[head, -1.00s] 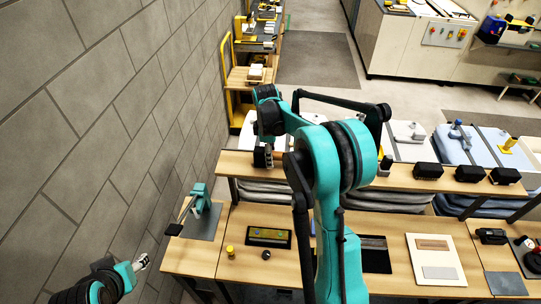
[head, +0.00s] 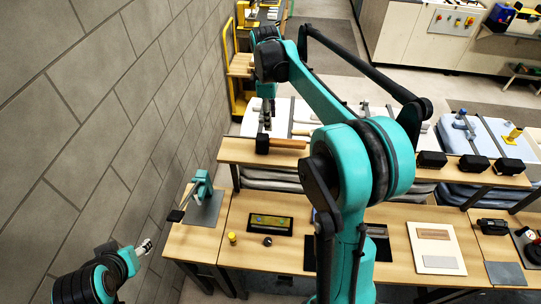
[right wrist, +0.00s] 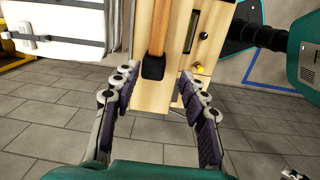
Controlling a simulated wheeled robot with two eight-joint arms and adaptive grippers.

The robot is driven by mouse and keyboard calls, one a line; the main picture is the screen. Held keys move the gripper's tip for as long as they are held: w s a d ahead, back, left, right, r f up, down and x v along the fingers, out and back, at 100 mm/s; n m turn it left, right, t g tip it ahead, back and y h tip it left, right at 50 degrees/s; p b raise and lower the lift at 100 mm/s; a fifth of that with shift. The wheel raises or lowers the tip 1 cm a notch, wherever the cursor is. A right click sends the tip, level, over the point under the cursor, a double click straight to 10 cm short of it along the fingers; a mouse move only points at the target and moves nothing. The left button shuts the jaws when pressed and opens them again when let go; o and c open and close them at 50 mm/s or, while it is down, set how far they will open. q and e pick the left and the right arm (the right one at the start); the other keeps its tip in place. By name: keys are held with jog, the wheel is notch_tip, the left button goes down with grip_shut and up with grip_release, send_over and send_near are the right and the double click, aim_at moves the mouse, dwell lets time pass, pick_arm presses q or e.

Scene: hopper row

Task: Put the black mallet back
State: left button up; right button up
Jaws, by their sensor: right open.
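The black mallet (head: 262,144) lies at the left end of the raised wooden shelf, its brown handle pointing right along it. In the right wrist view the mallet's black head (right wrist: 153,67) shows beyond the fingertips, with the handle running away from me. My right gripper (head: 266,117) is just above the head in the head view. In the wrist view its fingers (right wrist: 158,80) are spread apart, with nothing between them. My left gripper (head: 146,246) is at lower left, away from the mallet; its fingers are too small to read.
The raised shelf (head: 350,157) also carries several black blocks (head: 432,160) further right. The lower bench (head: 205,240) holds a teal-armed stand (head: 203,190), a yellow cylinder (head: 232,238) and a white board (head: 435,262). A block wall (head: 90,130) bounds the left side.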

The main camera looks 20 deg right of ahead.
jog(key=s+a+r+m+t, duration=0.25)
jog(key=s+a+m, duration=0.3)
jog(key=s, duration=0.55)
jog(key=s+a+f+m+t, duration=0.2)
jog(key=s+f, duration=0.2)
jog(key=s, duration=0.2)
jog(key=s+a+f+m+t, duration=0.2)
jog(key=s+a+f+m, duration=0.1)
jog(key=s, duration=0.3)
jog(key=shift+f+t+y, duration=0.3)
jog(key=shift+f+t, duration=0.05)
jog(key=shift+f, duration=0.1)
jog(key=shift+s+a+m, duration=0.1)
jog(key=shift+m, duration=0.15)
